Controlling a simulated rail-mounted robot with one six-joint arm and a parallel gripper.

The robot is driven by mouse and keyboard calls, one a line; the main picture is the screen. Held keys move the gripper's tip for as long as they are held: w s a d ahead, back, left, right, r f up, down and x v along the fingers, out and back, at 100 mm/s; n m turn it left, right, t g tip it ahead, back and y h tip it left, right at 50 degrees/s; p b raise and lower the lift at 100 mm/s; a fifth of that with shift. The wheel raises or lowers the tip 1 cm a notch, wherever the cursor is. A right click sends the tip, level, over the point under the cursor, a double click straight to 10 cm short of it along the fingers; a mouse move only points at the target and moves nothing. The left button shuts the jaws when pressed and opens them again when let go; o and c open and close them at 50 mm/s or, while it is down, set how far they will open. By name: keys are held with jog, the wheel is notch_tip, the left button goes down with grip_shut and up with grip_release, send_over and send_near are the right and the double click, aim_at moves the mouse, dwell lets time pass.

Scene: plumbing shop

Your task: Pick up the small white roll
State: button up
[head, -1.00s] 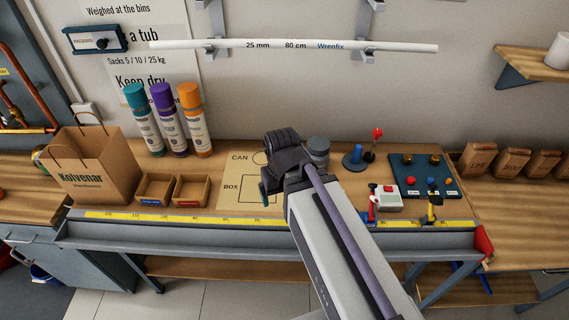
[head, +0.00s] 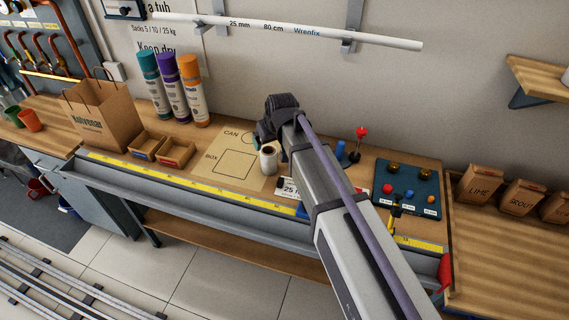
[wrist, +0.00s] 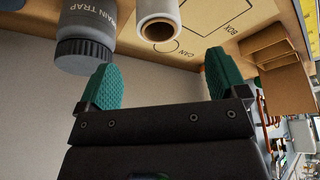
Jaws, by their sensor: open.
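The small white roll (head: 268,160) stands upright on the bench beside the printed CAN and BOX outlines, just below my gripper in the head view. It also shows at the top of the wrist view (wrist: 158,18), with its dark hollow core facing the camera. My gripper (wrist: 161,76) is open, its two teal pads spread apart with nothing between them. The roll lies beyond the fingertips, roughly in line with the gap, and is apart from them. In the head view the fingertips are mostly hidden by my wrist.
A grey drain trap jar (wrist: 85,38) stands close beside the roll, near one finger in the wrist view. A blue board with knobs (head: 407,186) is right.

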aim_at(268, 153)
jog(key=b+x, duration=0.4)
jog(key=x, duration=0.1)
jog(key=shift+s+a+f+b, duration=0.1)
jog(key=shift+f+b, duration=0.1)
jog(key=shift+b, duration=0.2)
jog(key=shift+w+a+f, duration=0.1)
jog(key=shift+w+f, duration=0.1)
jog(key=shift+f, duration=0.15)
jog(key=shift+r, duration=0.15)
jog(key=b+x, duration=0.5)
jog(key=shift+f, duration=0.2)
jog(key=shift+d+r, duration=0.25)
jog(key=c, duration=1.2)
